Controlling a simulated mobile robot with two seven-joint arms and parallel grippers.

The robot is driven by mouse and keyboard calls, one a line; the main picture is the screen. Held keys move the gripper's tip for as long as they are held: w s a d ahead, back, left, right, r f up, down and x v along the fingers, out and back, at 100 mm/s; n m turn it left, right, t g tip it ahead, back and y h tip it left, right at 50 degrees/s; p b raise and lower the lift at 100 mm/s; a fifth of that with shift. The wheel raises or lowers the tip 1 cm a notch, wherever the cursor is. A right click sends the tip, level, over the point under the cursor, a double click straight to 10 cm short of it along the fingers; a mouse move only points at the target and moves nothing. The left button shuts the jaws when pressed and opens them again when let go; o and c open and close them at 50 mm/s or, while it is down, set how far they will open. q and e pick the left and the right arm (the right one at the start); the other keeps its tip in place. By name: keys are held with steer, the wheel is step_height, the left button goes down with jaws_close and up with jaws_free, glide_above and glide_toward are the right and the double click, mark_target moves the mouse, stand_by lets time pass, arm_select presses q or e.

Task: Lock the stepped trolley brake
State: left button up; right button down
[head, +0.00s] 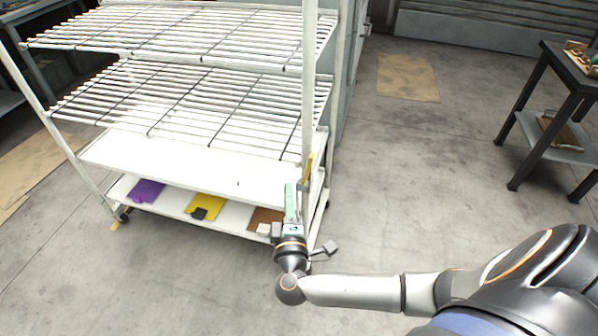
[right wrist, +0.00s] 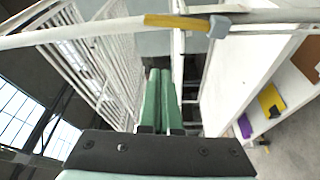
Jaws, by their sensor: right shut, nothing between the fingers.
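The white trolley (head: 310,60) stands at the left and centre of the head view, with wire shelves above and solid shelves below. A yellow lever (head: 308,167) sits by its front right post; in the right wrist view the yellow lever (right wrist: 180,22) lies along a pale bar and ends at a grey block (right wrist: 220,26). My right gripper (head: 289,188) is shut and empty, its green fingers upright just left of the post and lever. In the right wrist view the fingertips (right wrist: 160,75) are together. I cannot tell whether they touch the lever. My left gripper is out of view.
Purple (head: 148,190), yellow (head: 207,206) and brown (head: 264,218) pads lie on the trolley's bottom shelf. A dark side table (head: 548,100) stands at the right. The concrete floor between trolley and table is open, with a tan floor patch (head: 408,78) behind.

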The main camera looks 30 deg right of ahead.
mark_target(305, 173)
arm_select(q)
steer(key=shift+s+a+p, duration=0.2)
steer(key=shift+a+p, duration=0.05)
steer(key=shift+p, duration=0.2)
arm_select(e)
steer(key=w+d, duration=0.5)
steer(key=d, duration=0.2)
steer(key=shift+w+d, duration=0.25)
steer(key=shift+d, duration=0.05)
steer(key=shift+f, duration=0.1)
